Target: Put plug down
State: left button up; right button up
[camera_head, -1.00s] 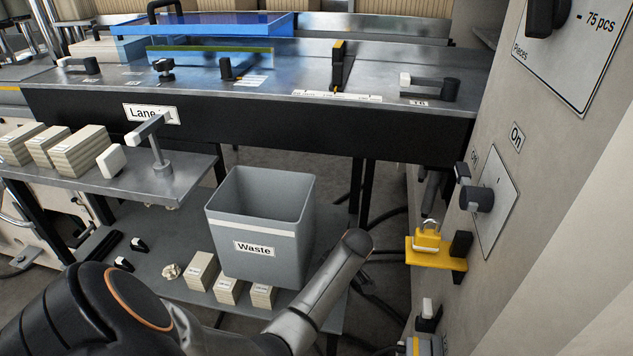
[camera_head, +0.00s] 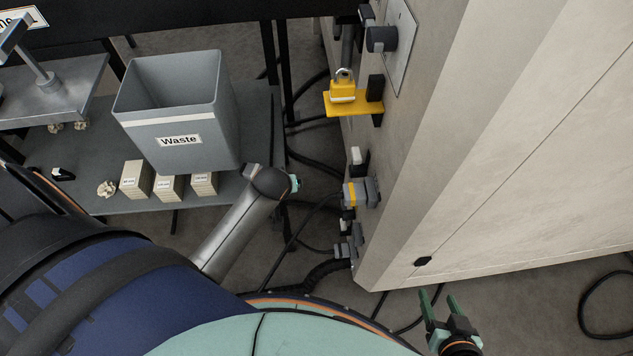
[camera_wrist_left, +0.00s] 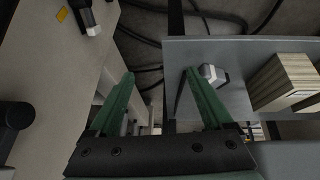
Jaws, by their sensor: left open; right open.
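A small black plug-like piece with a whitish end (camera_wrist_left: 211,74) lies on the grey lower shelf (camera_wrist_left: 240,58), near the shelf's edge in the left wrist view. A whitish bit beside my left arm in the head view (camera_head: 250,171) may be the same piece, partly hidden. My left gripper (camera_wrist_left: 159,78) is open, with nothing between its green fingers. Its right fingertip appears close beside the piece; I cannot tell if they touch. In the head view my left arm hides most of that gripper. My right gripper (camera_head: 438,302) is open and empty at the lower right.
A grey waste bin (camera_head: 180,115) and several cream blocks (camera_head: 137,180) stand on the lower shelf. A beige cabinet (camera_head: 470,150) rises at right, bearing a yellow bracket with padlock (camera_head: 343,98) and grey-yellow connectors (camera_head: 355,193). Cables lie on the floor between.

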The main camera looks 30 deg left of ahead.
pick_arm(q)
jog(key=s+d+r+m+t+h, duration=0.1)
jog(key=s+d+r+m+h, duration=0.1)
jog(key=s+d+m, duration=0.3)
jog(key=s+d+r+m+t+h, duration=0.1)
jog(key=s+d+m, duration=0.4)
jog(key=d, duration=0.5)
jog(key=t+h, duration=0.1)
jog(key=h, duration=0.1)
jog(key=shift+s+r+t+h, duration=0.15)
jog(key=shift+r+t+h, duration=0.15)
jog(key=shift+r+h, duration=0.1)
jog(key=s+a+r+p, duration=0.1)
jog(key=a+r+p, duration=0.2)
jog(key=r+p, duration=0.8)
jog(key=p, duration=0.3)
jog(key=shift+s+n+y+p, duration=0.2)
jog(key=shift+n+y+p, duration=0.1)
jog(key=shift+y+p, duration=0.1)
pick_arm(e)
jog(key=s+d+r, duration=0.1)
jog(key=d+r, duration=0.2)
jog(key=r, duration=0.8)
jog(key=shift+s+m+h, duration=0.35)
jog(key=shift+m+h, duration=0.05)
pick_arm(q)
jog(key=shift+r, duration=0.1)
pick_arm(e)
jog(key=shift+d, duration=0.1)
